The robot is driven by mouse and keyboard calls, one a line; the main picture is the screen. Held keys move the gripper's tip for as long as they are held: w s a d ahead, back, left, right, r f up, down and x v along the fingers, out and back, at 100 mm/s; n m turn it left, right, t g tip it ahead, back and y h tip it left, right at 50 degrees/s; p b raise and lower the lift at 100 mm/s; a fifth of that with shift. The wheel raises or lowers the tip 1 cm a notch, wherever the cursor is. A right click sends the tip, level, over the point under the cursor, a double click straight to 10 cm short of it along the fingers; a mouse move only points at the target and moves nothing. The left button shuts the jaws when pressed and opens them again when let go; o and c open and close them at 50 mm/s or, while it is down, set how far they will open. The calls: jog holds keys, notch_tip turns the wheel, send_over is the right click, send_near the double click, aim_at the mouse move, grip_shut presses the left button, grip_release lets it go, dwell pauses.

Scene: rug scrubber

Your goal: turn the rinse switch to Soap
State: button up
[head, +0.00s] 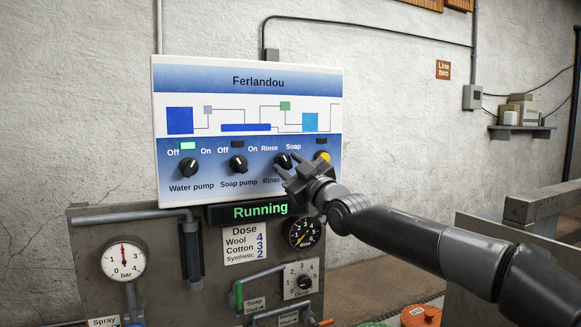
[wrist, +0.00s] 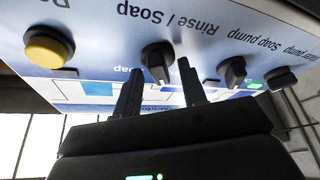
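The rinse switch is a black knob (head: 283,160) on the white and blue Ferlandou panel (head: 240,82), with "Rinse" printed at its upper left and "Soap" at its upper right. In the head view my gripper (head: 284,176) is just below and in front of it and hides part of its lower label. The wrist view shows the panel upside down, with the knob (wrist: 157,60) between my two spread black fingertips (wrist: 158,70). The fingers are open, one on each side, with gaps visible. I cannot tell clearly where the knob's mark points.
The soap pump knob (head: 238,164) and water pump knob (head: 188,167) are to the left; a green lamp (head: 188,146) is lit above the latter. A yellow button (head: 322,157) is close on the right. Below are a "Running" display (head: 260,211) and a dark gauge (head: 304,233).

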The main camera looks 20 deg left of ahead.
grip_shut()
jog(key=shift+m+t, duration=0.4)
jog(key=shift+m, duration=0.1)
jog(key=m+t, duration=0.1)
jog(key=m, duration=0.1)
jog(key=m+h, duration=0.1)
jog(key=m, duration=0.1)
jog(key=shift+s+a+t, duration=0.15)
jog(key=shift+t, duration=0.25)
jog(key=m+t, duration=0.1)
jog(key=m, duration=0.1)
jog(key=m+h, duration=0.1)
jog(key=m, duration=0.1)
jog(key=shift+t+h, duration=0.3)
jog(key=shift+t, duration=0.1)
jog(key=m+t+h, duration=0.1)
jog(key=m, duration=0.3)
jog(key=m+h, duration=0.2)
jog(key=m, duration=0.2)
jog(key=shift+s+a+t, duration=0.1)
jog(key=shift+t, duration=0.3)
jog(key=shift+m+h, duration=0.4)
grip_release()
